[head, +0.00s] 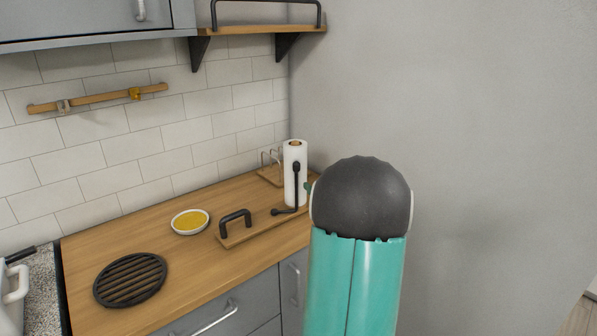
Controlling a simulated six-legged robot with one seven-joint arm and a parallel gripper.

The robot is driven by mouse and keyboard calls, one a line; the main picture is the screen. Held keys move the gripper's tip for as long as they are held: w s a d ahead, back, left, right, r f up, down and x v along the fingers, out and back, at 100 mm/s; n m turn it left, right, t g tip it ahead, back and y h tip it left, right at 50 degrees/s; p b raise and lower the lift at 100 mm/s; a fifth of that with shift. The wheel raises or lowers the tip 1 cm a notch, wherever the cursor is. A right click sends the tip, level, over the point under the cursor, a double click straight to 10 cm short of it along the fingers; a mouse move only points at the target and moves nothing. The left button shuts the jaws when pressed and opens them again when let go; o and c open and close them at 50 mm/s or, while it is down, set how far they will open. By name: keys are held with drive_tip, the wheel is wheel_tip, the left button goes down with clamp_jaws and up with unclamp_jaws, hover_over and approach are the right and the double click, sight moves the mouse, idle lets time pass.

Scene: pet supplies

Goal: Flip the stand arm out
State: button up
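A white paper towel roll (290,160) stands upright at the far right end of the wooden counter, close to the wall corner. A black stand arm (296,182) rises in front of the roll, with a rounded top. A low black piece runs left from its foot and ends in a small knob (275,211). My own teal and dark grey arm link fills the centre-right foreground, just right of the roll. My gripper does not show, and the counter area behind my arm is hidden.
A wooden board with a black handle (235,217) lies left of the roll. A white bowl with yellow contents (190,222) and a round black trivet (130,280) sit on the counter (165,245). A shelf (262,31) hangs above. Bare wall is at right.

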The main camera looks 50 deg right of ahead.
sight(298, 169)
drive_tip(key=x, duration=1.1)
drive_tip(key=shift+w+f, duration=0.1)
drive_tip(key=shift+w, duration=0.1)
clamp_jaws()
